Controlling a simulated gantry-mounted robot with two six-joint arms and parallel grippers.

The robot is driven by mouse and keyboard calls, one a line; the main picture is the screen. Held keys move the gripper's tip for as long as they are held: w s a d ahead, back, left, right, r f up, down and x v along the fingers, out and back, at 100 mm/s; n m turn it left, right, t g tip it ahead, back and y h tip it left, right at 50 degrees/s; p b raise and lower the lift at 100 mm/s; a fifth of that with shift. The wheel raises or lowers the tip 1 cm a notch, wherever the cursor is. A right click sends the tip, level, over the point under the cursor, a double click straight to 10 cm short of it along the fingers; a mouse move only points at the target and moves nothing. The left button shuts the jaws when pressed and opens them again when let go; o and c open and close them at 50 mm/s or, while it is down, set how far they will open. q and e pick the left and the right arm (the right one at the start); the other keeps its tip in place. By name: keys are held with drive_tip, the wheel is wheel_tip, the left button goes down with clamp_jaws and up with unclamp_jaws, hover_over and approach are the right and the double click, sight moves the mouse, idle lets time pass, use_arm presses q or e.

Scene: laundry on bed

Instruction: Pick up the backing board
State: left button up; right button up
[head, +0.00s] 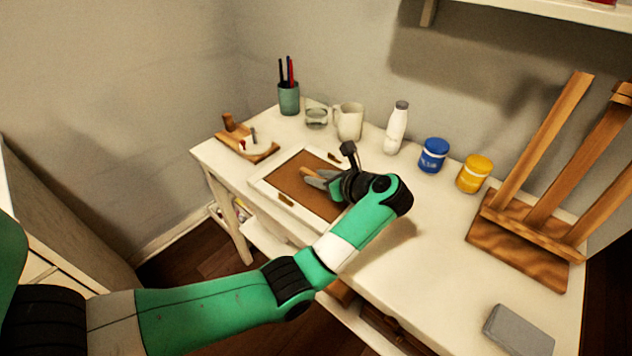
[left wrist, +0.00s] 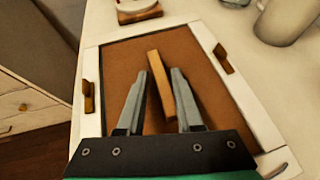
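The backing board (head: 290,176) is a brown panel lying flat inside a white picture frame (head: 265,191) on the white desk. It fills the middle of the left wrist view (left wrist: 120,62). A light wooden strip (left wrist: 154,62) stands out from the board. My left gripper (head: 312,177) is over the board, its two grey fingers (left wrist: 162,74) open on either side of the strip. The right finger is close to the strip; I cannot tell whether it touches. Small wooden tabs sit on the frame's left (left wrist: 88,97) and right (left wrist: 222,59) sides. My right gripper is not in view.
Behind the frame stand a pen cup (head: 289,98), a glass (head: 316,118), a mug (head: 349,121) and a white bottle (head: 397,128). Blue (head: 433,155) and yellow (head: 474,173) jars and a wooden easel (head: 520,241) stand right. A grey block (head: 518,331) lies front right. The desk's front middle is clear.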

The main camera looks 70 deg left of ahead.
use_arm(q)
clamp_jaws()
idle(1.1)
